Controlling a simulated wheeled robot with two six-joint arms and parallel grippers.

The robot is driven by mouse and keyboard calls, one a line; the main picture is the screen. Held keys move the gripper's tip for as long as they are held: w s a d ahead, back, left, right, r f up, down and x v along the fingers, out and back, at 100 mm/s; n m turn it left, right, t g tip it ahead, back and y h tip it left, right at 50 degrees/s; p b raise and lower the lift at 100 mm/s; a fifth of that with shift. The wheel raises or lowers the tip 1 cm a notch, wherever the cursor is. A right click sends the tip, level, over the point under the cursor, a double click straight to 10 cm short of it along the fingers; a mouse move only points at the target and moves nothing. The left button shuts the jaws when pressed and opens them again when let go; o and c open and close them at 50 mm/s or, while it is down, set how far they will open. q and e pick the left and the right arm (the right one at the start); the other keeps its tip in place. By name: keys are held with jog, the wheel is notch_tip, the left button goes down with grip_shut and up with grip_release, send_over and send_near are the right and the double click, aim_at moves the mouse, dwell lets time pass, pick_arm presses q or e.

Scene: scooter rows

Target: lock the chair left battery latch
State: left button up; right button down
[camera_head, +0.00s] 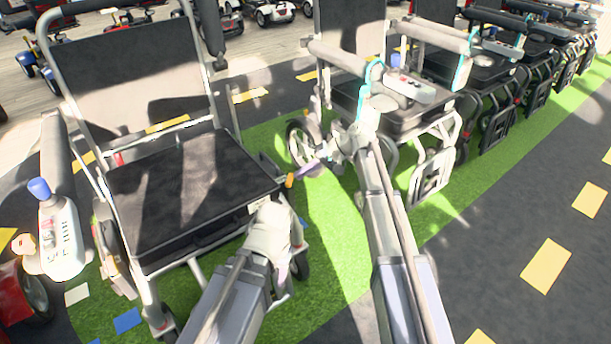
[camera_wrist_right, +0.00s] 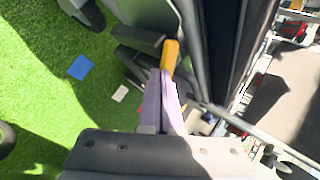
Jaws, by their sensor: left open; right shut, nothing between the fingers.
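The chair (camera_head: 190,195) with a black seat stands at the left in the head view. An orange latch tab (camera_head: 289,181) sits at its right side, by the seat's front corner. The tab also shows in the right wrist view (camera_wrist_right: 171,55), beside a dark block (camera_wrist_right: 140,38). My right gripper (camera_head: 303,171) has purple fingers, shut and empty; their tips in the right wrist view (camera_wrist_right: 167,76) are at the tab's near end. I cannot tell whether they touch it. My left gripper (camera_head: 268,212) is open by the seat's front edge; its fingers are largely hidden.
A second chair (camera_head: 400,115) stands to the right, behind my right arm, with more in a row beyond. A joystick armrest (camera_head: 58,235) is at the far left. Green turf (camera_head: 335,235) lies clear between the two nearest chairs.

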jog(key=shift+w+a+n+g, duration=0.4)
jog(key=shift+w+a+n, duration=0.1)
jog(key=shift+w+a, duration=0.35)
jog(key=shift+s+a, duration=0.25)
jog(key=shift+s, duration=0.55)
